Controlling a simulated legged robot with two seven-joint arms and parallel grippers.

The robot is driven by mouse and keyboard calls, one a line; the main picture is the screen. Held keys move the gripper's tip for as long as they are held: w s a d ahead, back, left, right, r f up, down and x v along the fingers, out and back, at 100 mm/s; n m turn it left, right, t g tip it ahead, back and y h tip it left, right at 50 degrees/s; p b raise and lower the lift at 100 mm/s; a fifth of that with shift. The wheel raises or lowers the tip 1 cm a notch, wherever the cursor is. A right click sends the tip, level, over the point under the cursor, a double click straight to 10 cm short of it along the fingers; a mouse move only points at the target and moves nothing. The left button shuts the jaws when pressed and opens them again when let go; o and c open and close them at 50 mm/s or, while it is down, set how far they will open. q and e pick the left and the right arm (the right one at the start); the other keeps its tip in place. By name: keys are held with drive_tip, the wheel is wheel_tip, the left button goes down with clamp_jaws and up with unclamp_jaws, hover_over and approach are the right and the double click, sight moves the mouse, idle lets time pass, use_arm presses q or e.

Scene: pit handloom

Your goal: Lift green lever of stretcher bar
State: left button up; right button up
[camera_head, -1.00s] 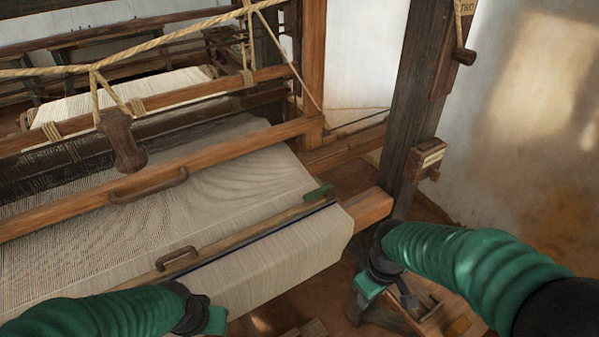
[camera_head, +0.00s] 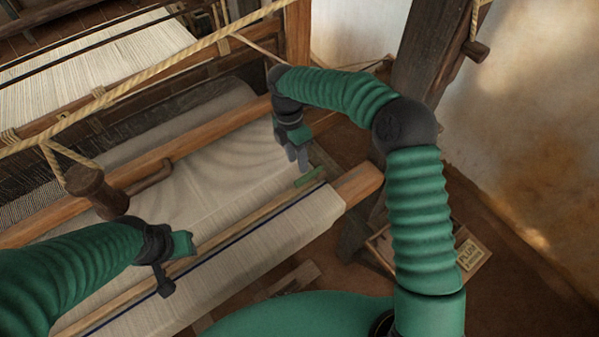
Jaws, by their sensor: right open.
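The stretcher bar (camera_head: 249,219) is a long wooden strip lying diagonally across the pale cloth (camera_head: 236,179). Its small green lever (camera_head: 307,178) lies low along the bar near its right end. My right gripper (camera_head: 299,160) points down, open and empty, just above and slightly left of the lever; I cannot tell any contact. My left gripper (camera_head: 176,262) is over the bar's left part and hides some of it. Its jaws are too unclear to read, and I cannot tell whether it touches the bar.
A wooden beam (camera_head: 200,138) with a curved handle (camera_head: 150,179) crosses behind the cloth. A dark post (camera_head: 425,55) stands at right, behind my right arm. A rope (camera_head: 150,78) runs across the upper left. A wooden tray with a label (camera_head: 471,254) sits low at right.

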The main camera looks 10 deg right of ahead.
sight(301, 179)
drive_tip(key=f, duration=0.2)
drive_tip(key=f+p, duration=0.1)
drive_tip(key=f, duration=0.2)
drive_tip(key=f+p, duration=0.1)
drive_tip(key=f, duration=0.1)
drive_tip(key=shift+w+d+f, duration=0.15)
drive_tip(key=shift+d+f, duration=0.15)
drive_tip(key=shift+f, duration=0.05)
drive_tip(key=shift+s+d+f+p, duration=0.1)
drive_tip(key=shift+s+f+p, duration=0.15)
drive_tip(key=shift+p, duration=0.05)
drive_tip(key=shift+s+f, duration=0.1)
drive_tip(key=shift+s, duration=0.3)
drive_tip(key=shift+w+f, duration=0.15)
drive_tip(key=shift+w, duration=0.2)
drive_tip(key=c, duration=0.6)
clamp_jaws()
use_arm(q)
drive_tip(key=r, duration=0.1)
drive_tip(key=w+r, duration=0.1)
drive_tip(key=r, duration=0.1)
drive_tip(key=shift+w, duration=0.2)
drive_tip(key=shift+s+d, duration=0.1)
drive_tip(key=shift+d, duration=0.05)
